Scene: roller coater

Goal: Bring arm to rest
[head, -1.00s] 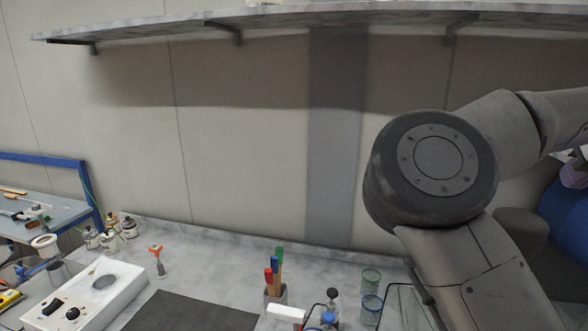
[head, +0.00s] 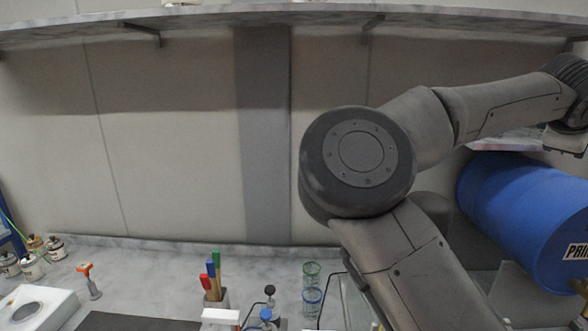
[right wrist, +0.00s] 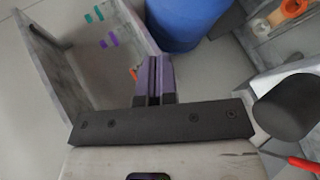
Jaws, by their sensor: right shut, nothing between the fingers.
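My right arm (head: 400,250) rises from the lower right of the head view. It bends at a large round elbow joint and runs out to the upper right. My right gripper (right wrist: 155,65) shows in the right wrist view, its two purple fingers together with nothing between them. It hangs over the grey floor, apart from the objects around it. The right fingertips are not clearly seen in the head view. My left gripper is in neither view.
A blue drum (head: 525,215) lies at the right; a blue drum also shows in the right wrist view (right wrist: 190,22). A shelf (head: 300,18) runs along the wall above the arm. The bench holds a pen holder (head: 217,302), glass tubes (head: 312,285), paint jars (head: 32,265) and an orange-handled tool (head: 88,275).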

